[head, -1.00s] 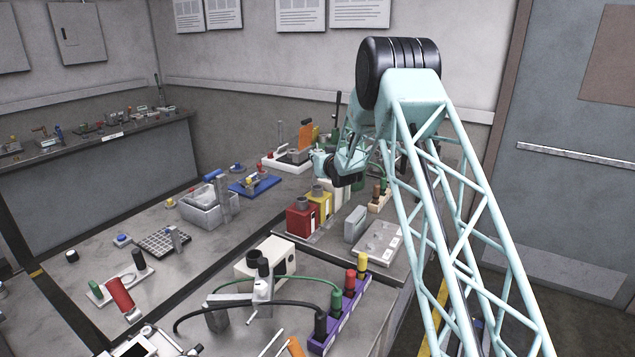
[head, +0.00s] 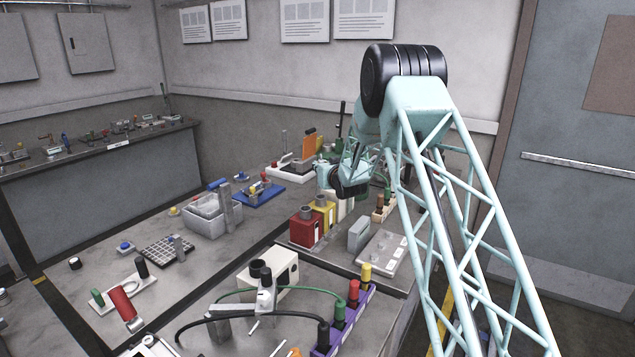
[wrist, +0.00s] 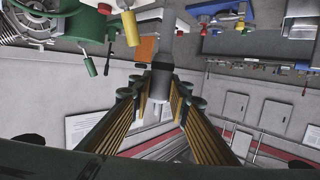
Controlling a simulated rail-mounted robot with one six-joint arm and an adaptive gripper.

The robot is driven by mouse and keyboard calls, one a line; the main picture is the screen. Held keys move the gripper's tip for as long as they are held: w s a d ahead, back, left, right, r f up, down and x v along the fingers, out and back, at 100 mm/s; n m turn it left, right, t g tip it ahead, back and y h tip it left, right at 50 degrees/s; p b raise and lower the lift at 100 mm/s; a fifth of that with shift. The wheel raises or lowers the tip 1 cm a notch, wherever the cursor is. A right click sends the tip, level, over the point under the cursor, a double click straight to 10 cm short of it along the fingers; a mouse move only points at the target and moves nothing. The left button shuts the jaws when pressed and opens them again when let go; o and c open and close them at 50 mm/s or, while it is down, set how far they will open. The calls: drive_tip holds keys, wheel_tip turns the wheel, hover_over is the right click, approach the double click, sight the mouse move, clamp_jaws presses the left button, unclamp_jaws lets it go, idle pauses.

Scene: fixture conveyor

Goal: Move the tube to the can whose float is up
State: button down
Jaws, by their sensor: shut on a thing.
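My gripper (wrist: 160,88) is shut on a pale grey tube-like piece (wrist: 161,80), which sits between the fingertips in the wrist view. In the head view a red can (head: 306,229), a yellow can (head: 323,212) and a cream can partly behind my wrist stand in a row on the right bench. My wrist is just behind and above the row, and it hides the fingertips and the held piece there. I cannot make out any float or which one is up.
A grey box (head: 358,236) and a pale plate (head: 383,250) lie in front of the cans. A purple socket strip (head: 343,318) with coloured plugs and a green cable stands nearer. A grey open bin (head: 207,222) is at left. An orange panel (head: 308,147) stands behind.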

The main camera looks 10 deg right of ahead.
drive_tip(key=s+f+b, duration=0.2)
drive_tip(key=s, duration=1.1)
drive_tip(key=s+f+m+h+b, duration=0.1)
drive_tip(key=s+f+b, duration=0.1)
drive_tip(key=s, duration=1.2)
drive_tip(key=shift+d+f+h, duration=0.25)
drive_tip(key=shift+f+h, duration=0.05)
drive_tip(key=shift+f, duration=0.1)
drive_tip(key=shift+d, duration=0.1)
